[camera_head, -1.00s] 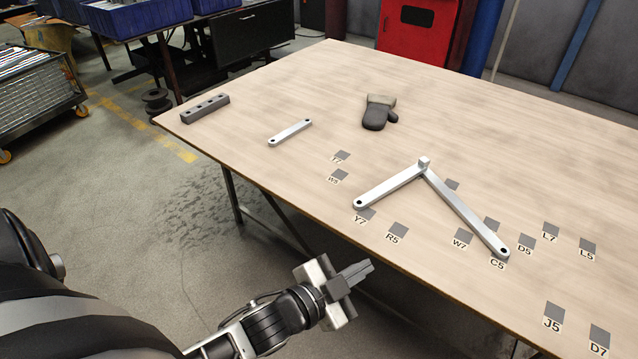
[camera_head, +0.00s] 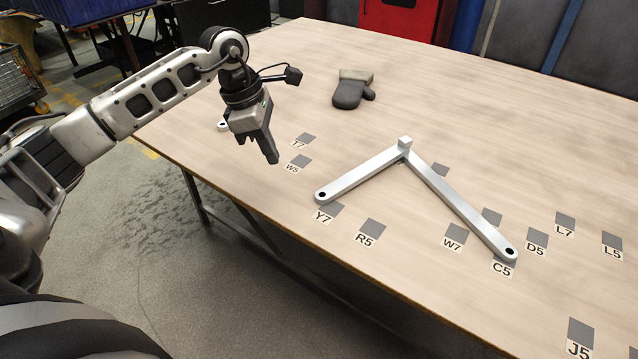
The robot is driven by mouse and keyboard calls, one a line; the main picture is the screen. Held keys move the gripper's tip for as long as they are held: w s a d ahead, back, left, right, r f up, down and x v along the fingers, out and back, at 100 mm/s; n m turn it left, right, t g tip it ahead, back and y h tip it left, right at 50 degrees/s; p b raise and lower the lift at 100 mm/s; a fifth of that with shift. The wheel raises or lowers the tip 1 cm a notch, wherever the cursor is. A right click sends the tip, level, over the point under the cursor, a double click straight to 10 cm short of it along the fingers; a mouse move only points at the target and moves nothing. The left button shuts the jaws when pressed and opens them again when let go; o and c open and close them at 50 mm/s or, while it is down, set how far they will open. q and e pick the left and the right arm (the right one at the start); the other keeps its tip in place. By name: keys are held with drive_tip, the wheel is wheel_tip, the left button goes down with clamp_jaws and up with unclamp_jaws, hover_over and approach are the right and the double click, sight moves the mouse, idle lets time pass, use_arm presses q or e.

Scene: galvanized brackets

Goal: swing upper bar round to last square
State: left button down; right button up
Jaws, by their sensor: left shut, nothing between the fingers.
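Two silver bars meet at a small square post (camera_head: 404,143) on the table. The left bar (camera_head: 362,175) runs to the front left, and its holed end lies just above the square labelled Y7 (camera_head: 330,208). The right bar (camera_head: 458,205) runs to the front right, and its holed end covers part of the square labelled C5 (camera_head: 503,263). I cannot tell for sure which bar is upper. My left gripper (camera_head: 272,158) is shut and empty, pointing down above the table's left part, left of the bars and apart from them. My right gripper is not in view.
More labelled squares lie around, such as R5 (camera_head: 371,229), W7 (camera_head: 455,234), D5 (camera_head: 537,238), L7 (camera_head: 565,221) and W5 (camera_head: 301,161). A grey mitt (camera_head: 350,92) lies behind the bars.

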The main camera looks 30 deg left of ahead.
sight(315, 192)
use_arm(q)
drive_tip(key=x, duration=0.9)
drive_tip(key=shift+w+a+f, duration=0.15)
drive_tip(key=shift+a+f, duration=0.15)
drive_tip(key=shift+f, duration=0.1)
drive_tip(key=w+d, duration=0.1)
drive_tip(key=d, duration=0.1)
drive_tip(key=shift+w+d+f, duration=0.2)
drive_tip(key=shift+w+d, duration=0.45)
drive_tip(key=shift+d, duration=0.1)
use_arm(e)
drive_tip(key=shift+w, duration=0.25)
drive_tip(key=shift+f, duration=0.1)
use_arm(q)
drive_tip(key=shift+w+d+b, duration=0.3)
drive_tip(key=shift+w+d, duration=0.15)
drive_tip(key=shift+d, duration=0.3)
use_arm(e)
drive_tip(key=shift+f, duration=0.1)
